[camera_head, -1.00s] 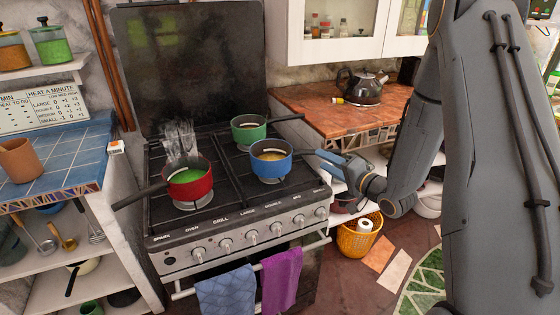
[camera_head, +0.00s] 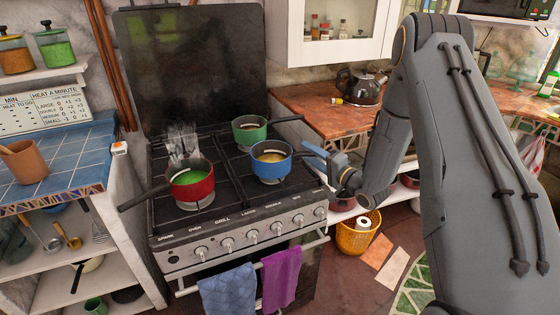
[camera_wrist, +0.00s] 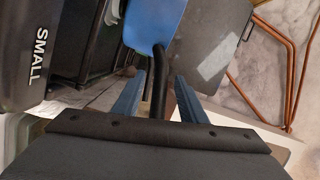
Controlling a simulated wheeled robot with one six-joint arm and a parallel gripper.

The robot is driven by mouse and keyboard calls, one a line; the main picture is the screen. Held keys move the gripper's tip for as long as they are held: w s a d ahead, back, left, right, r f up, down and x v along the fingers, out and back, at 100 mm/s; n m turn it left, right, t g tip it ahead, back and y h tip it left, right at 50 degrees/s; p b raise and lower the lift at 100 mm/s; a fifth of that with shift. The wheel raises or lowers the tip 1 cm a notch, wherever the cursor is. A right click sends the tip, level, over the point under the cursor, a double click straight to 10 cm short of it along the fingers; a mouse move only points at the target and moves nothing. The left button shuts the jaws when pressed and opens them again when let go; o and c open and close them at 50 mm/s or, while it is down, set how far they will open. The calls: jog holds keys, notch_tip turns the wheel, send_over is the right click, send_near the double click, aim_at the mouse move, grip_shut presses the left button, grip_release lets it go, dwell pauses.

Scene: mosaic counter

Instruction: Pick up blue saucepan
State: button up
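The blue saucepan (camera_head: 271,165) stands on the right front burner of the stove, with pale yellowish contents. Its black handle points right, toward my gripper (camera_head: 308,152), and is mostly hidden there in the head view. In the wrist view the blue pan body (camera_wrist: 150,22) is at the top. Its dark handle (camera_wrist: 159,85) runs down between the two blue fingers of my gripper (camera_wrist: 157,76). There is a gap on both sides of the handle, so the fingers are open around it, not clamped.
A red saucepan (camera_head: 191,189) with green contents steams on the left front burner. A green saucepan (camera_head: 249,131) is behind the blue one, its handle pointing right. The stove's back panel (camera_head: 190,65) rises behind. A kettle (camera_head: 361,88) stands on the counter at right.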

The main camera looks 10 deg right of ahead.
jog(key=shift+c, duration=0.3)
grip_shut()
dwell(1.0)
